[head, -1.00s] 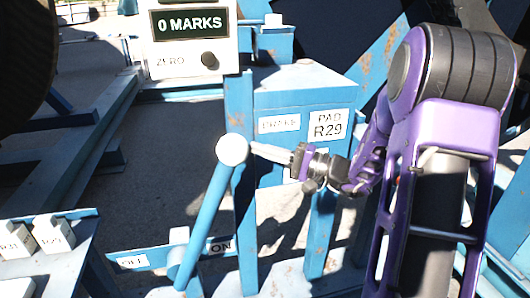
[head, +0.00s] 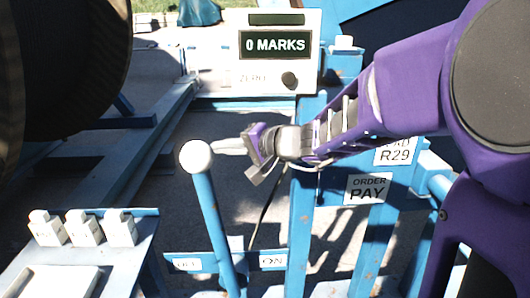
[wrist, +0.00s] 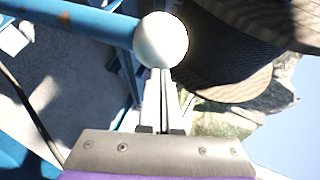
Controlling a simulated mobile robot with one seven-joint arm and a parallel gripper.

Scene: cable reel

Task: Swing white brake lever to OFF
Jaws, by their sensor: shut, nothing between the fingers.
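The brake lever is a blue rod with a white ball knob (head: 196,156). In the head view it leans left at its top, and its rod crosses the label bar between the OFF label (head: 187,264) and the ON label (head: 271,262). My gripper (head: 218,146) comes in from the right with its fingertips at the knob's right side. In the wrist view the shut, empty fingers (wrist: 160,92) end at the knob (wrist: 161,40). They touch it or nearly so; I cannot tell which.
A counter box (head: 268,50) reading 0 MARKS stands behind. A blue post (head: 301,235) and signs R29 and ORDER PAY (head: 368,189) are at right. A bench with several white tagged blocks (head: 84,228) is at lower left. A large dark reel (head: 65,60) fills the upper left.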

